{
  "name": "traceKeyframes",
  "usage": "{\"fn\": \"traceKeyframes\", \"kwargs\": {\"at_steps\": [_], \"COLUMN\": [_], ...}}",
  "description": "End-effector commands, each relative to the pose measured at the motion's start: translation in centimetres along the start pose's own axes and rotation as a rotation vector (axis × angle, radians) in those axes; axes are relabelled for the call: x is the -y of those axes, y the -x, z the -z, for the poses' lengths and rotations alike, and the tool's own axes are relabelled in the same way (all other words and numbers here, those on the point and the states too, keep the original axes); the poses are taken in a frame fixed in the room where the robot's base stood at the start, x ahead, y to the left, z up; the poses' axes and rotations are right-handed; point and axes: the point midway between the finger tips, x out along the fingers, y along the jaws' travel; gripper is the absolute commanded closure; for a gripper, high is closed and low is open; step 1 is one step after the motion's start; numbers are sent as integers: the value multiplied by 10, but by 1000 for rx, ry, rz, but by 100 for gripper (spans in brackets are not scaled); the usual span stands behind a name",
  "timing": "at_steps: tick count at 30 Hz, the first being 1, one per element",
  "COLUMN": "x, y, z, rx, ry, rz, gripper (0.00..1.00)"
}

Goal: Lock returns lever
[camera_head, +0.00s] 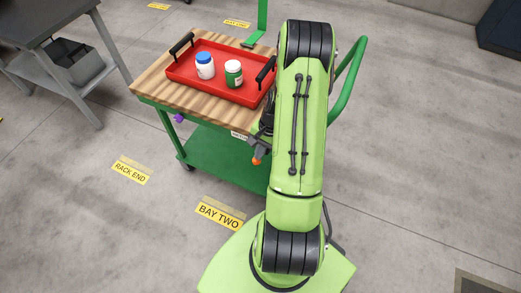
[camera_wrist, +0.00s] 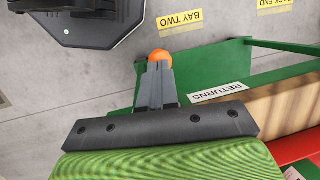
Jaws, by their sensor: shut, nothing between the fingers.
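The returns cart has a wooden top (camera_head: 150,87) and a white label, which reads RETURNS in the wrist view (camera_wrist: 218,92). An orange knob (camera_head: 257,161), apparently the lever's end, shows below the label side of the cart. In the wrist view the orange knob (camera_wrist: 159,55) is right at my fingertips; I cannot tell whether they touch. My gripper (camera_wrist: 158,69) is shut and empty, beside the cart's green frame. The lever's shaft is hidden behind my fingers. In the head view my arm covers much of that side of the cart.
A red tray (camera_head: 210,85) with black handles holds a blue-and-white bottle (camera_head: 205,65) and a green bottle (camera_head: 233,73). A purple knob (camera_head: 179,118) is at the cart's left corner. A grey table (camera_head: 45,20) stands at upper left. The floor by BAY TWO (camera_head: 219,213) is clear.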

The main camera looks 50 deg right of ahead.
Motion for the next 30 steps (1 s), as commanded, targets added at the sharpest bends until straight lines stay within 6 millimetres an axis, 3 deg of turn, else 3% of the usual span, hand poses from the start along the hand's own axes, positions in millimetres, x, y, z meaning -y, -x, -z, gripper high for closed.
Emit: {"fn": "traceKeyframes", "kwargs": {"at_steps": [11,30], "x": [-2,-13], "y": [-12,-76], "z": [-8,-28], "rx": [1,2], "ry": [1,0], "rz": [0,-1], "gripper": [100,100]}}
